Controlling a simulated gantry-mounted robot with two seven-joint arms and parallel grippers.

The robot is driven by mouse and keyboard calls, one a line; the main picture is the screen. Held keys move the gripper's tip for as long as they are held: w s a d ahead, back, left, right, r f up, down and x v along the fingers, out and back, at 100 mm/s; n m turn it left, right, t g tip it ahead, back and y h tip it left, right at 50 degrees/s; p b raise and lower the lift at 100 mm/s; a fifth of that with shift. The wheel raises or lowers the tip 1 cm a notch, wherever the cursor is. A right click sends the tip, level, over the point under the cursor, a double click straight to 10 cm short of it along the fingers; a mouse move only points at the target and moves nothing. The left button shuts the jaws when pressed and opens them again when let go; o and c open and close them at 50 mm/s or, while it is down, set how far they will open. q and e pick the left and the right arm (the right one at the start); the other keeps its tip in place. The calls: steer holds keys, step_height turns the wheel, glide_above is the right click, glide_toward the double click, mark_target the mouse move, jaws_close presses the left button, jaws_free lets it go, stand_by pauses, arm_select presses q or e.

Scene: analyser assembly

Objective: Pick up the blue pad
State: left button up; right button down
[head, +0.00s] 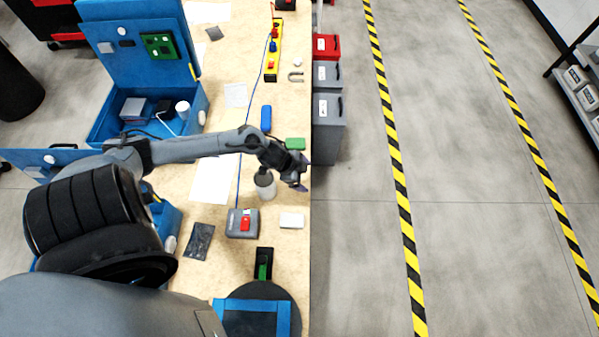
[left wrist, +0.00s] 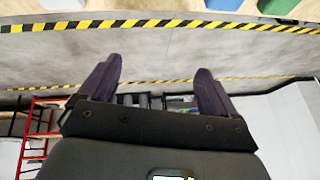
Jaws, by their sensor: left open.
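The blue pad (head: 266,118) lies flat on the wooden table, near its right edge. A blue shape at the top edge of the left wrist view (left wrist: 225,4) looks like the same pad, mostly cut off. My left gripper (head: 304,173) is open and empty, over the table's right edge. It is right of and nearer than the blue pad, clearly apart from it. Its two fingers (left wrist: 157,70) stand spread in the left wrist view, with floor between them. My right gripper is not in view.
A green pad (head: 296,144) lies between the blue pad and my left gripper. A grey-white bottle (head: 265,187) stands under my wrist. A white pad (head: 291,220) and a grey box with a red part (head: 242,223) lie nearer. Grey bins (head: 328,108) line the table's right side.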

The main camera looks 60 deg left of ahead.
arm_select(q)
steer(key=a+f+n+g+b, duration=0.1)
steer(key=a+g+b, duration=0.15)
steer(key=a, duration=1.05)
steer(key=shift+t+h, duration=0.35)
steer(key=shift+h, duration=0.05)
steer(key=x, duration=0.1)
steer(key=b+x, duration=0.1)
steer(key=x, duration=0.1)
steer(key=b+x, duration=0.1)
steer(key=shift+s+a+f, duration=0.15)
steer(key=shift+a+f, duration=0.15)
steer(key=shift+a, duration=0.05)
steer(key=shift+b+x, duration=0.5)
steer(key=shift+x, duration=2.45)
steer(key=shift+s+f, duration=0.1)
steer(key=shift+s, duration=0.1)
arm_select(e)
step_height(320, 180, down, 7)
arm_select(q)
steer(key=c, duration=1.1)
